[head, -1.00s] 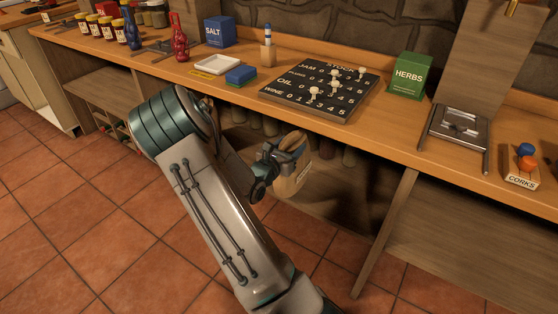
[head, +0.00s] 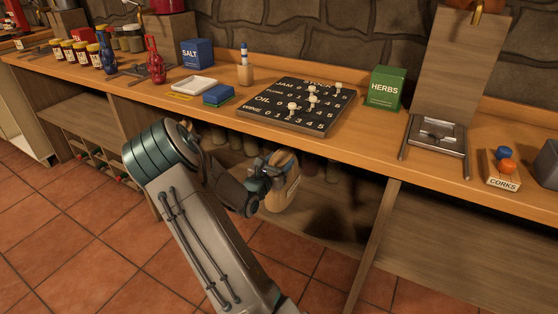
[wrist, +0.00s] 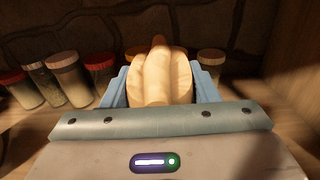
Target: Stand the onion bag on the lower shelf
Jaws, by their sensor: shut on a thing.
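My gripper (head: 268,168) is shut on the onion bag (head: 283,192), a tan bag, in the opening under the counter. In the wrist view the bag's gathered top (wrist: 158,78) sits between the two blue fingers of my gripper (wrist: 160,88). The bag looks roughly upright in the head view. It is at the lower shelf (head: 325,215); I cannot tell whether its base touches the shelf. My arm hides part of the shelf on the left.
Several jars (wrist: 68,78) stand along the back of the shelf, on both sides of the bag. A wooden upright (head: 374,240) bounds the bay at right. The counter (head: 215,117) is overhead, with a pegged stock board (head: 270,118) on it. Shelf space right of the bag looks clear.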

